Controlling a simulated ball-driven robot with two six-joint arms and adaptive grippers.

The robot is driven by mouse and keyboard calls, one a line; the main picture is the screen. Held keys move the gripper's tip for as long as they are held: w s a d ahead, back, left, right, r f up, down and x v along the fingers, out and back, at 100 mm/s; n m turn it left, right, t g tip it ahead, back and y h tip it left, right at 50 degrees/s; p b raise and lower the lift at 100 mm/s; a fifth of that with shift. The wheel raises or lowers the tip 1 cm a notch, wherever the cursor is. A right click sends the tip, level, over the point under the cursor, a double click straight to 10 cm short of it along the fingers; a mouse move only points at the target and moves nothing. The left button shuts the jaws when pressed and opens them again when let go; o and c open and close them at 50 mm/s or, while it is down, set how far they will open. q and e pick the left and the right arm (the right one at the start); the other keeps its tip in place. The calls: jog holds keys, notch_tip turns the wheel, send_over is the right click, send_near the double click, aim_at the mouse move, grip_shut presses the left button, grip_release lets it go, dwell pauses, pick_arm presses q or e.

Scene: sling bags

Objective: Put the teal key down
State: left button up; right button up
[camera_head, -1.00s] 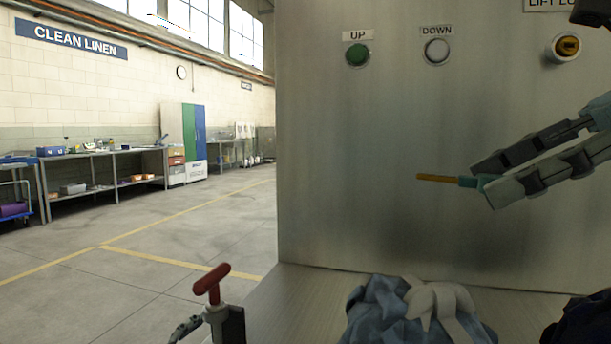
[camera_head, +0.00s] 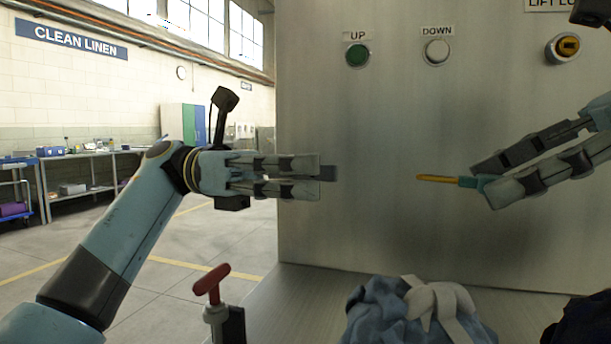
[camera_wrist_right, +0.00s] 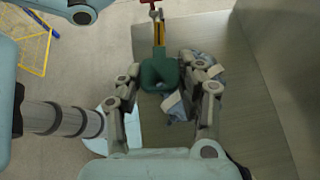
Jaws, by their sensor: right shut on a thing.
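The teal key (camera_head: 468,182) has a teal bow and a yellow-orange shaft (camera_head: 438,179). My right gripper (camera_head: 484,181) is shut on its bow, with the shaft pointing left, in the air before the metal panel. In the right wrist view the key's bow (camera_wrist_right: 160,73) shows between the fingers and its shaft points away. My left gripper (camera_head: 322,177) is in the air left of the key and apart from it, its fingers pointing right. A dark grey block shows at its tips; I cannot tell what it is or whether the fingers are closed.
The panel (camera_head: 400,120) carries a green UP button (camera_head: 357,54), a white DOWN button (camera_head: 437,52) and a yellow key switch (camera_head: 566,47). A red-handled valve (camera_head: 211,284) stands below. A blue bag with pale straps (camera_head: 400,312) lies on the metal surface (camera_head: 300,300).

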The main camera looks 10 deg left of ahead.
aim_at(425, 179)
pick_arm(q)
jog(key=x, duration=1.2)
jog(key=shift+s+f, duration=0.15)
jog(key=shift+f, duration=0.2)
jog(key=shift+c, duration=0.2)
grip_shut()
pick_arm(e)
jog(key=o, duration=1.3)
jog(key=shift+o, duration=0.2)
